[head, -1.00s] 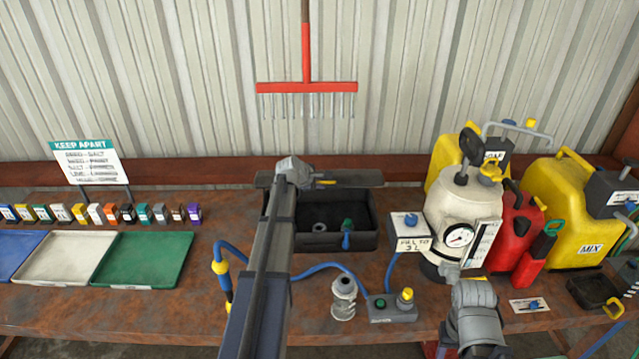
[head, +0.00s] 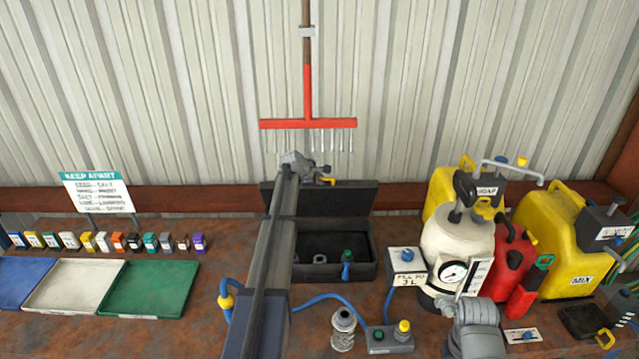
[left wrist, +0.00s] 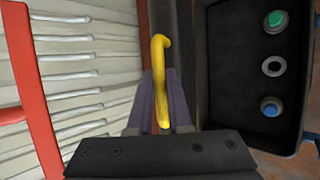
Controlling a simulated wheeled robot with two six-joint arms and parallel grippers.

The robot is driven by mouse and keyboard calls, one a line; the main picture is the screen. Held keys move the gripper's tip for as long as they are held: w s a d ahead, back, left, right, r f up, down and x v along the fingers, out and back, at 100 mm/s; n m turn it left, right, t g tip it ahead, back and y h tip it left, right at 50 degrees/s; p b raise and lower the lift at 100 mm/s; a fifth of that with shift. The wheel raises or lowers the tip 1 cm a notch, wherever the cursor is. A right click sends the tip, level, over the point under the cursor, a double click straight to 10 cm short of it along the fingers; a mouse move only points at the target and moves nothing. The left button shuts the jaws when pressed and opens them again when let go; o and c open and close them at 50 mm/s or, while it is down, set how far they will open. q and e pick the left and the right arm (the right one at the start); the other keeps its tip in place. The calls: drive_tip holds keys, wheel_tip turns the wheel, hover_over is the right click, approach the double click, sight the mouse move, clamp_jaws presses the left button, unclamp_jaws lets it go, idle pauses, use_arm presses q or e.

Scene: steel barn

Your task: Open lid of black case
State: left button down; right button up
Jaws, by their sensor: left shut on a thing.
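The black case (head: 367,267) stands on the bench, with its lid (head: 354,198) raised at the back, leaning near the wall. The lid's front edge carries a yellow handle (left wrist: 161,60), also seen in the head view (head: 329,182). My left gripper (head: 323,178) is shut on the yellow handle; its fingers (left wrist: 160,105) flank it in the left wrist view. Inside the case lie a grey ring (left wrist: 273,66), a green-capped part (left wrist: 275,20) and a blue-capped part (left wrist: 270,106). My left arm hides the case's left side. Of my right arm only a grey link shows; its jaws are not visible.
A white sprayer tank (head: 456,245), red cans (head: 511,265) and yellow jugs (head: 562,245) crowd the right. A small white box (head: 406,266) stands close to the case. Trays (head: 150,287) lie left. A red rake (head: 308,124) hangs above.

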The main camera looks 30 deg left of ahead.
use_arm(q)
drive_tip(key=shift+w, duration=0.1)
idle(0.3)
drive_tip(key=c, duration=0.8)
unclamp_jaws()
drive_tip(key=shift+r, duration=0.1)
drive_tip(key=shift+c, duration=0.2)
drive_tip(key=shift+s+r+p, duration=0.35)
drive_tip(key=shift+s+p, duration=0.05)
drive_tip(key=shift+p, duration=0.05)
drive_tip(key=p+v, duration=0.4)
drive_tip(key=v, duration=0.2)
drive_tip(key=shift+s+r, duration=0.15)
drive_tip(key=shift+s, duration=0.2)
